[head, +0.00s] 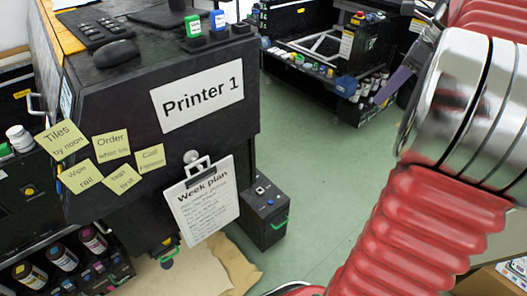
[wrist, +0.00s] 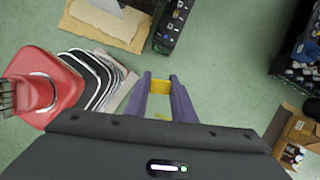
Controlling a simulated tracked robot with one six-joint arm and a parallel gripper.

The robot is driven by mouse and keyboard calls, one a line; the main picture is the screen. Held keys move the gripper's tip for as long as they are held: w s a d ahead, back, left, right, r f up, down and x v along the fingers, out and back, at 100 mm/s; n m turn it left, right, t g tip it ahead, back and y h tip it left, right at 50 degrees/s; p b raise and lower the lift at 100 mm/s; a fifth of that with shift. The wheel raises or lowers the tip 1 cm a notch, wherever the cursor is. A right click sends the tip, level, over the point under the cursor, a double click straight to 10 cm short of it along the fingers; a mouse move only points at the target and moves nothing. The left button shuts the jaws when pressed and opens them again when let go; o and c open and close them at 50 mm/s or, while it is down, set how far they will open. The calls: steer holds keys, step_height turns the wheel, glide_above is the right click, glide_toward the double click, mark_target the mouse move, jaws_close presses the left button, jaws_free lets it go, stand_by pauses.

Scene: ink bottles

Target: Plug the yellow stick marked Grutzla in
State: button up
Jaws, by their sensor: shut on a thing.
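My gripper (wrist: 161,80) is shut on a small yellow stick (wrist: 160,87), held between its two purple fingers over the green floor in the wrist view. Any marking on the stick is too small to read. In the head view a purple finger of my gripper (head: 394,86) shows at the right, partly behind my arm, and the yellow stick cannot be made out there. A blue stick (head: 218,20) and a green stick (head: 193,26) stand upright in black holders on top of the black Printer 1 cabinet (head: 130,84), to the left of and apart from my gripper.
A black holder (head: 240,29) beside the blue stick looks empty. A mouse (head: 115,53) lies on the cabinet top. A clipboard (head: 200,202) hangs on its front. A small black box (head: 265,215) stands on the floor. A cardboard box (wrist: 290,130) is at the right. Open green floor lies between.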

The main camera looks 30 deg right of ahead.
steer(key=w+d+f+n, duration=0.1)
steer(key=w+f, duration=0.3)
steer(key=f, duration=0.7)
steer(key=w+d+f+n+y, duration=0.1)
steer(key=w+f, duration=0.3)
steer(key=f, duration=0.8)
steer(key=w+d+f+n, duration=0.15)
steer(key=w+f, duration=0.35)
steer(key=f, duration=0.6)
steer(key=s+a+f, duration=0.1)
steer(key=a+f, duration=0.2)
steer(key=f, duration=0.7)
steer(key=s+a+f+n+g, duration=0.1)
steer(key=a+f, duration=0.2)
steer(key=f, duration=0.8)
steer(key=s+a+f, duration=0.1)
steer(key=a+f, duration=0.2)
steer(key=f, duration=0.8)
steer(key=shift+s+a+f+n, duration=0.25)
steer(key=shift+a+n, duration=0.1)
steer(key=shift+s, duration=0.1)
